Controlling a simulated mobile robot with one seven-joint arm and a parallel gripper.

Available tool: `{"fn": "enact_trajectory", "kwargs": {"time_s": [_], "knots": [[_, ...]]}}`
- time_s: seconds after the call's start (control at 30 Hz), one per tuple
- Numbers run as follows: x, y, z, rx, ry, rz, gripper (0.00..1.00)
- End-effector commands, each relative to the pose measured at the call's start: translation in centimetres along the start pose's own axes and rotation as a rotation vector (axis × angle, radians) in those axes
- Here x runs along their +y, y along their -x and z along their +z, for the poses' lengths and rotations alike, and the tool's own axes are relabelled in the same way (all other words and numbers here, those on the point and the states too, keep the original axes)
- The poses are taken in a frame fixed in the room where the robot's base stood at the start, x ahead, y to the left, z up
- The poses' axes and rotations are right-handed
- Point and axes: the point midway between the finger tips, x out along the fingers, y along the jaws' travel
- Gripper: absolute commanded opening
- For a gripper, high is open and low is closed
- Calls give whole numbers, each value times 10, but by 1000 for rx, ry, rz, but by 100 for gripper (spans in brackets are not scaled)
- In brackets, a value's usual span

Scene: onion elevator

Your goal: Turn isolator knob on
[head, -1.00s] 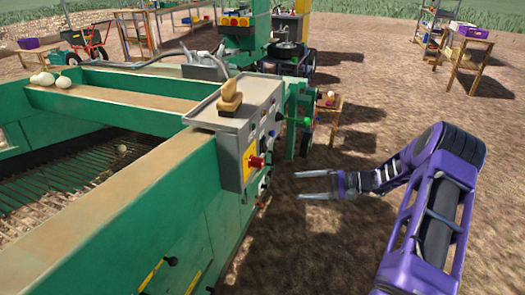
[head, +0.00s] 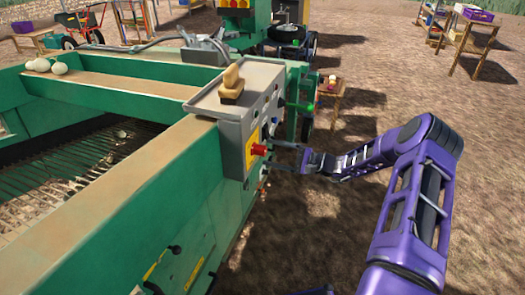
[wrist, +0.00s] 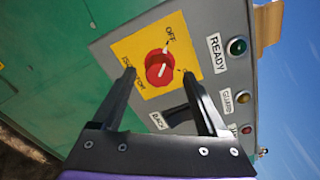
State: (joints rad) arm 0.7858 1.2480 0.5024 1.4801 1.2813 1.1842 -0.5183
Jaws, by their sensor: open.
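The isolator knob (wrist: 159,66) is red and round and sits on a yellow plate (wrist: 128,48) marked OFF. In the head view the knob (head: 260,149) sticks out from the right side of the grey control box (head: 230,118). My gripper (wrist: 162,80) is open, its two dark fingers on either side of the knob in the wrist view. In the head view my gripper (head: 283,157) is close to the box face beside the knob. I cannot tell whether the fingers touch the knob.
READY (wrist: 238,46) and GUARD (wrist: 242,97) lamps sit beside the yellow plate. A dark BACK switch (wrist: 180,115) is partly hidden behind a finger. A wooden-handled brush (head: 231,84) lies on the box. Onions (head: 48,66) rest on the green machine (head: 120,240).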

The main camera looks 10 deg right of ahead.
Motion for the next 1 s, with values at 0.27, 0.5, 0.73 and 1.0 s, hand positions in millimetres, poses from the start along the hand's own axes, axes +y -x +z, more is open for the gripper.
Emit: {"fn": "enact_trajectory", "kwargs": {"time_s": [0.27,0.5,0.73,1.0], "knots": [[0,-34,0,-1,-1,1,76],[0,-38,0,0,0,0,76],[0,-38,0,0,0,0,54],[0,-37,0,0,0,1,6]]}}
